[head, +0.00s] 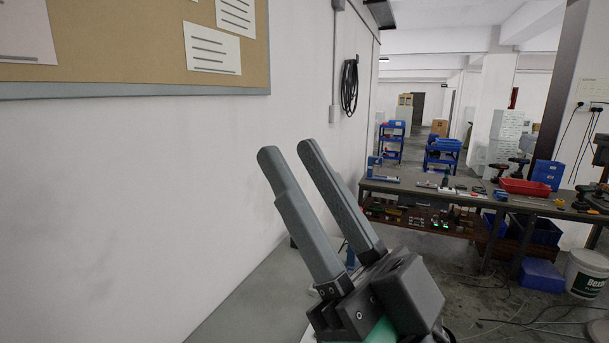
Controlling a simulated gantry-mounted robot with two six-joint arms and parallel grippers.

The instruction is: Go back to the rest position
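My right gripper (286,152) stands up in the middle of the head view, its two long grey fingers pointing up and to the left. The fingers are apart with an empty gap between them, and wall shows through the gap. The gripper's dark base is at the bottom of the picture. My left gripper is not in this view. No plate or plate processor can be made out here.
A white wall with a cork board (130,45) fills the left. A grey surface (245,305) runs along the wall below the gripper. At right stands a workbench (430,193) with tools and a red bin (525,187). A white bucket (587,273) and cables are on the floor.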

